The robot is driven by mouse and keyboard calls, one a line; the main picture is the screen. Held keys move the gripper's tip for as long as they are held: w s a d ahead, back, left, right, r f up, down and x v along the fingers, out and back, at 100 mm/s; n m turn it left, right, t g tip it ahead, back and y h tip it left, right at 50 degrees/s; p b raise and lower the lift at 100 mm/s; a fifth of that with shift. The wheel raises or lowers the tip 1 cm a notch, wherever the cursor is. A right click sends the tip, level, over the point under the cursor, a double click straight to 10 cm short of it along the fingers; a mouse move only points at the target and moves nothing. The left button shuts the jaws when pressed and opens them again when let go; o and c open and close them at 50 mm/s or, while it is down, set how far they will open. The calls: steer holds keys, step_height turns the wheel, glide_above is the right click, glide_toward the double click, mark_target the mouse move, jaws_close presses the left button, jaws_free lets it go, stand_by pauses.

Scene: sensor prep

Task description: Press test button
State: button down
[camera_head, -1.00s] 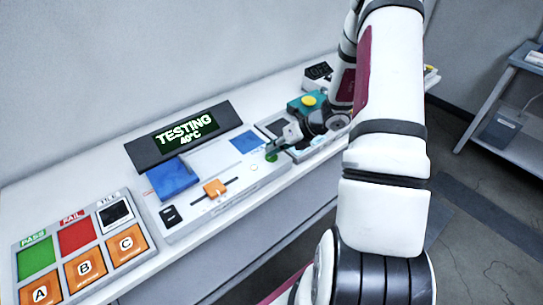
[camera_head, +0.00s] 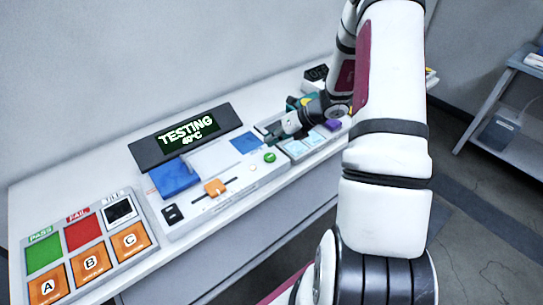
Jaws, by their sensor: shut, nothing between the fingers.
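The test machine is a pale grey panel (camera_head: 235,186) on the bench. A round green button (camera_head: 270,157) sits at its right end and is fully in sight. An orange slider (camera_head: 215,187) is in its slot, with a blue block (camera_head: 174,177) and a blue pad (camera_head: 246,142) behind.
The tray (camera_head: 313,150) right of the panel holds pale blue pieces and a purple piece (camera_head: 332,125). At left, a sorting board has green PASS (camera_head: 43,253), red FAIL (camera_head: 82,233) and orange A, B, C squares. A shelf stands at far right.

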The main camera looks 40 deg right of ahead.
step_height(320, 180, up, 2)
steer(key=shift+p, duration=0.35)
stand_by(0.6)
steer(key=shift+a+r, duration=0.1)
steer(key=shift+r, duration=0.05)
steer(key=s+a+r+n+g, duration=0.2)
steer(key=s+a+r+n, duration=0.2)
steer(key=a+r+n, duration=0.5)
steer(key=s+a+r+n+g, duration=0.1)
steer(key=s+a+r+n, duration=0.2)
steer(key=a+r+n, duration=0.55)
steer(key=s+a+r+n+h, duration=0.1)
steer(key=s+r+n+h, duration=0.1)
steer(key=s+r+n, duration=0.4)
steer(key=s+a+r+n+t+h, duration=0.1)
steer(key=s+r+n, duration=0.4)
steer(key=s+n, duration=0.7)
steer(key=a+n+h, duration=0.1)
steer(key=n+h, duration=0.1)
steer(key=shift+s+r+h, duration=0.3)
steer(key=shift+s+r, duration=0.05)
